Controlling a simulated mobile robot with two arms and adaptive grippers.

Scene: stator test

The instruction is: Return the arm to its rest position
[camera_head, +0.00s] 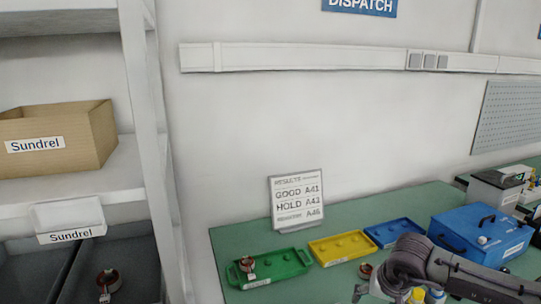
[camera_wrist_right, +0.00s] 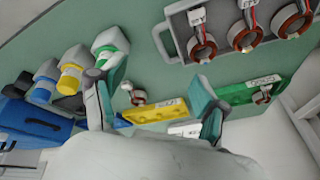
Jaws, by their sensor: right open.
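My right arm (camera_head: 440,268) comes in from the lower right in the head view, bent over the green table. Its gripper is partly cut off at the bottom edge there. In the right wrist view the right gripper (camera_wrist_right: 158,82) is open, its two fingers wide apart with nothing between them in its grip. A loose stator (camera_wrist_right: 136,95) lies on the table beyond the fingers, near the yellow tray (camera_wrist_right: 157,113). It also shows beside the arm in the head view (camera_head: 365,270). My left gripper is in neither view.
A green tray (camera_head: 285,267) holds one stator (camera_head: 247,265). A yellow tray (camera_head: 342,248), a blue tray (camera_head: 394,232), a results sign (camera_head: 297,200) and a blue toolbox (camera_head: 470,236) stand behind. A grey tray (camera_wrist_right: 178,50) holds three stators. Several capped bottles (camera_wrist_right: 70,80) stand nearby.

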